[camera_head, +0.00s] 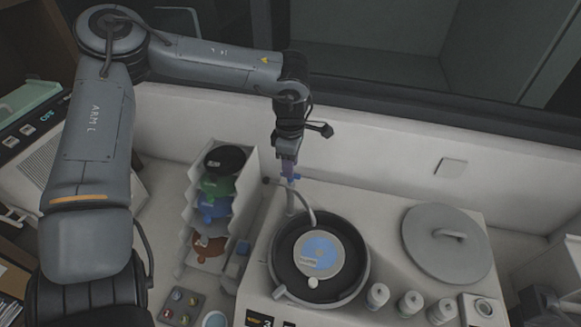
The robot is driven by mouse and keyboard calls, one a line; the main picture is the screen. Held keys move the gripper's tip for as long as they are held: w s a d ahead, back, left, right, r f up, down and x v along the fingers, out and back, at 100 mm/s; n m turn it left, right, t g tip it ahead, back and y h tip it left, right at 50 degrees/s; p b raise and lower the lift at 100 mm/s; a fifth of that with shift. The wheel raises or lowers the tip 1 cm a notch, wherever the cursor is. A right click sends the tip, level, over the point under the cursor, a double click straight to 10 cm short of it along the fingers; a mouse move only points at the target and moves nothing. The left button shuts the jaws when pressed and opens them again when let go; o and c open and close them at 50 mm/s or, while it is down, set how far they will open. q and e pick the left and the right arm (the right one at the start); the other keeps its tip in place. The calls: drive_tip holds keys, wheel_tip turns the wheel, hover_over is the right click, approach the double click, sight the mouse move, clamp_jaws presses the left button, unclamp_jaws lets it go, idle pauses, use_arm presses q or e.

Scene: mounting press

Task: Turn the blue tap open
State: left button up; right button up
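The blue tap (293,178) is a small blue handle behind the round press chamber, near the base of a curved grey spout. My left gripper (289,170) points straight down from my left arm, right at the tap. Its fingertips are small and dark here, and they partly cover the handle. I cannot tell whether they touch it or are closed on it. The press chamber (281,246) is a dark round well with a pale and blue disc in it. My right gripper does not show.
A stepped rack (187,232) with black, green, blue and brown items stands left of the press. A round grey lid (447,244) with a handle lies on the right. Several small white bottles (410,303) stand in front. A low wall runs close behind the tap.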

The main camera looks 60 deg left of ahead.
use_arm(q)
drive_tip(key=shift+f, duration=1.2)
clamp_jaws()
